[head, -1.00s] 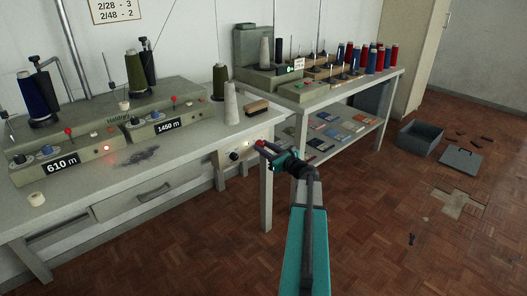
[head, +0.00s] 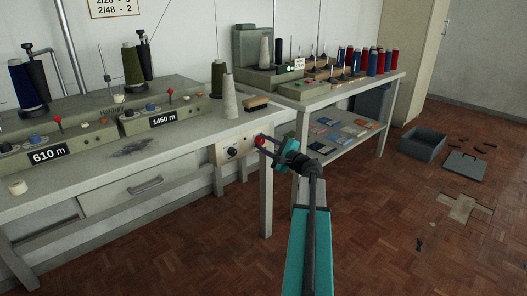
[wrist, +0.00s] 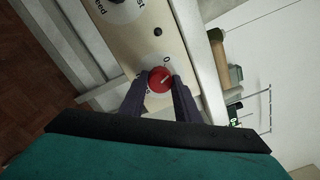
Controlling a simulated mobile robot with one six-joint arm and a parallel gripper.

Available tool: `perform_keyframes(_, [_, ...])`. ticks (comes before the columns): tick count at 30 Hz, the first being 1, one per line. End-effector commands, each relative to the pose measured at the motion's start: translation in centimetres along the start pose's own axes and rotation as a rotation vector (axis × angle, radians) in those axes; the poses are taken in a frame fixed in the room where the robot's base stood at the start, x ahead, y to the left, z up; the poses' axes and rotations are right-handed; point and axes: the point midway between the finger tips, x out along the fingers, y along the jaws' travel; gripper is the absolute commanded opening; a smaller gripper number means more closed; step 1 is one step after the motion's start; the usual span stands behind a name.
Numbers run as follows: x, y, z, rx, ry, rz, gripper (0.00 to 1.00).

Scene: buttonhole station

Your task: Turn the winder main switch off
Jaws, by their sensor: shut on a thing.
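The winder main switch is a round red knob (wrist: 160,80) with a pale pointer line, on a cream panel (head: 222,152) at the right front of the winder table. In the wrist view its pointer line slants up and right, toward the "0" printed beside it. The knob also shows in the head view (head: 261,141). My gripper (wrist: 160,84) is shut on the knob, one dark finger on each side. It reaches the knob from the front right in the head view (head: 266,143). The marking at the knob's lower left is partly hidden by a finger.
A black dial (head: 232,153) sits beside the knob on the panel. The winder table (head: 190,137) carries two winders and cones. A second table (head: 340,95) with cones stands close at right. The floor (head: 380,230) in front is mostly clear.

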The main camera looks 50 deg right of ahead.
Motion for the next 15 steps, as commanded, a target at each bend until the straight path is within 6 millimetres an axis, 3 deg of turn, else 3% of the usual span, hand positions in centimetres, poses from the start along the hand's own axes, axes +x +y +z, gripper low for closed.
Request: perform_keyframes(15, [0.01, 0.22, -0.14, -0.38, -0.007, 0.001, 0.07])
